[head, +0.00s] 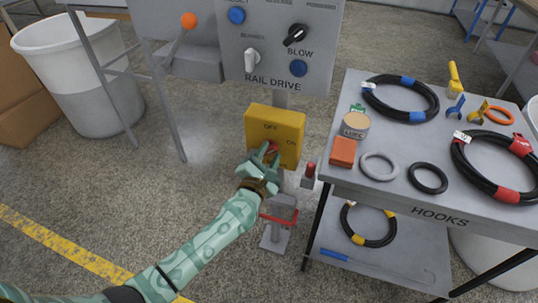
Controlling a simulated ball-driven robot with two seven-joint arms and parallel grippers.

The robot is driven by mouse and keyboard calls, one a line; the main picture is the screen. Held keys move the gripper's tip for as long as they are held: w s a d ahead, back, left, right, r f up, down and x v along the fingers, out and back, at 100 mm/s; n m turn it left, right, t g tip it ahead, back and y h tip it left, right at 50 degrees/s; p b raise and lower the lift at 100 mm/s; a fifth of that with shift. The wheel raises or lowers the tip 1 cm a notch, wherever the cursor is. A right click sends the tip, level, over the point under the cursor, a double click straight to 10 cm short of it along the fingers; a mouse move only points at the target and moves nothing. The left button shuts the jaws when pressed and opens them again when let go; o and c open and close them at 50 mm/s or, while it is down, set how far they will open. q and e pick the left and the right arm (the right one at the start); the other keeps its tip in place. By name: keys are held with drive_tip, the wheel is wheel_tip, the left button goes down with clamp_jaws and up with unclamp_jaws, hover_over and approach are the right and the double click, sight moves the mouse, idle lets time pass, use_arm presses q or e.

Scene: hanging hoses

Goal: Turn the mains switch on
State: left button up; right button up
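The mains switch is a yellow box (289,127) marked OFF at its top and ON at its right, on a post below the RAIL DRIVE panel. A red knob (272,147) on its front is partly hidden by my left gripper (267,152). The two green fingertips are apart, with red showing at and between them. I cannot tell whether they press on the knob or only surround it. The knob's exact angle is hidden. My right gripper is not in view.
The grey RAIL DRIVE panel (270,82) with knobs and blue buttons stands above the box. A table (430,207) marked HOOKS, with several hoses and rings, is close on the right. A red-barred stand (280,218) is below.

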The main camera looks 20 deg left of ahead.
use_arm(q)
drive_tip(key=s+p, duration=0.2)
drive_tip(key=s, duration=1.4)
drive_tip(key=shift+s+a+p, duration=0.15)
drive_tip(key=shift+a+p, duration=0.15)
drive_tip(key=shift+p, duration=0.05)
drive_tip(key=shift+f, duration=0.1)
